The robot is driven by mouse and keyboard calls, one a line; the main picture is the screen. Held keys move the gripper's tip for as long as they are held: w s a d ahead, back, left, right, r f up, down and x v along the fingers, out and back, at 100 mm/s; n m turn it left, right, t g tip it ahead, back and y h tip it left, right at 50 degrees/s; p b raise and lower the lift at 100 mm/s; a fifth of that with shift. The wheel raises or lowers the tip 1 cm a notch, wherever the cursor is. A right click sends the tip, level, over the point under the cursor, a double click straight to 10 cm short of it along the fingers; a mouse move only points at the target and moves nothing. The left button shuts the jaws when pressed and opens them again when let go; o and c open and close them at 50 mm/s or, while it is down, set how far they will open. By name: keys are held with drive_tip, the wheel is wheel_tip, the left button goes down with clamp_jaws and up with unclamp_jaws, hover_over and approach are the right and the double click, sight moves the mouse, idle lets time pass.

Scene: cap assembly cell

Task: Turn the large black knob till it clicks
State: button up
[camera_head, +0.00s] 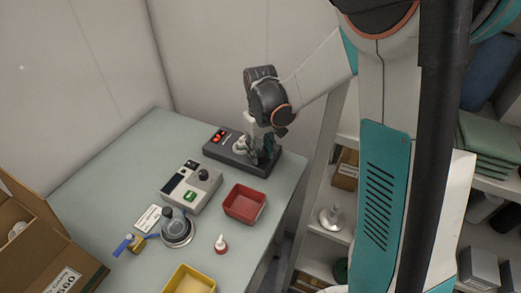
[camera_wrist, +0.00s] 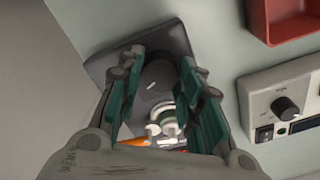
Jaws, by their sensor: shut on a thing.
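The large black knob (camera_wrist: 160,76) sits on a dark base unit (camera_wrist: 110,66), which also shows on the table in the head view (camera_head: 213,151). My gripper (camera_wrist: 161,58) has its teal fingers on both sides of the knob and is shut on it. A white mark shows on the knob's face. In the head view, my gripper (camera_head: 266,150) is over the right end of the base unit and hides the knob there.
A white fitting (camera_head: 240,146) stands on the base unit close to my fingers. A red tray (camera_head: 245,203), a grey control box (camera_head: 180,201) with a smaller black knob, a round metal stand (camera_head: 178,236) and a yellow tray (camera_head: 172,290) are nearby. Walls stand behind the table.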

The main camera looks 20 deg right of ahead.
sight(260, 153)
drive_tip(key=m, duration=0.5)
drive_tip(key=shift+m, duration=0.3)
drive_tip(key=m, duration=0.5)
idle(0.4)
drive_tip(key=o, duration=1.1)
drive_tip(key=shift+c, duration=0.2)
drive_tip(key=shift+r, duration=0.1)
wheel_tip(260, 153, up, 12)
